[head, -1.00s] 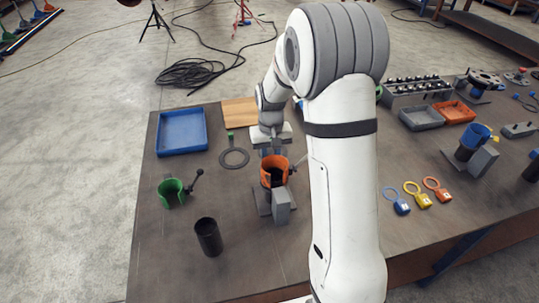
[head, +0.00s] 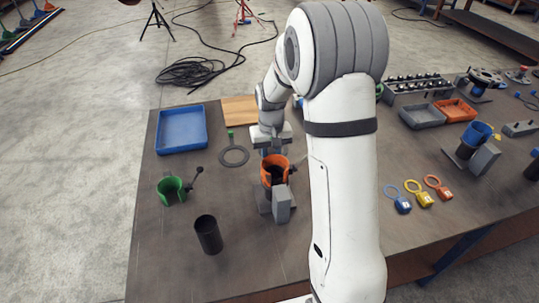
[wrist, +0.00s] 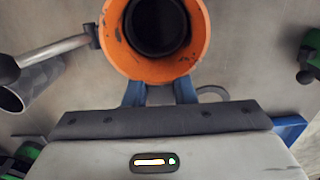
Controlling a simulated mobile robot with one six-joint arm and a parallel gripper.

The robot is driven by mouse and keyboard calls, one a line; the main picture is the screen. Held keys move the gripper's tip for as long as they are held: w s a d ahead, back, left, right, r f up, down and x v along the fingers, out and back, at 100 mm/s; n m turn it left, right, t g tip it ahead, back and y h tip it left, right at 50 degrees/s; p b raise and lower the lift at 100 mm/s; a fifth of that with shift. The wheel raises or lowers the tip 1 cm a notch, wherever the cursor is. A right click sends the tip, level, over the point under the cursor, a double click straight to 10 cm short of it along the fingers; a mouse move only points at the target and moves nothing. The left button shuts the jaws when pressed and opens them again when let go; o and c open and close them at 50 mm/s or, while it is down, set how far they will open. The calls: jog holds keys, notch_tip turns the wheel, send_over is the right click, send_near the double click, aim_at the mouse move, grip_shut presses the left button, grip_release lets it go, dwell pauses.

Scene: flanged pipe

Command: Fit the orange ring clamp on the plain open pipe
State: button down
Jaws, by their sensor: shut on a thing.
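The orange ring clamp (head: 273,163) is at the mouth of a dark pipe (head: 268,192) that stands on a small base with a grey block (head: 282,204). In the wrist view the orange clamp (wrist: 196,52) encircles the dark round pipe opening (wrist: 158,22), with its lever (wrist: 70,45) out to the left. I cannot tell how far down the pipe the clamp sits. My gripper (wrist: 159,92) is shut on the clamp's near wall with its blue fingers. In the head view my gripper (head: 272,151) is behind the clamp and partly hidden by it.
A green clamp (head: 171,191) and a second dark pipe (head: 208,236) stand to the left. A blue clamp (head: 478,134) on another pipe and several padlocks are at right.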

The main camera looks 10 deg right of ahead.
jog(key=shift+r, duration=0.1)
jog(key=c, duration=1.1)
grip_release()
notch_tip(320, 180, up, 8)
jog(key=shift+f+b, duration=0.25)
jog(key=shift+b, duration=0.2)
notch_tip(320, 180, up, 9)
jog(key=p, duration=0.6)
jog(key=shift+r, duration=0.1)
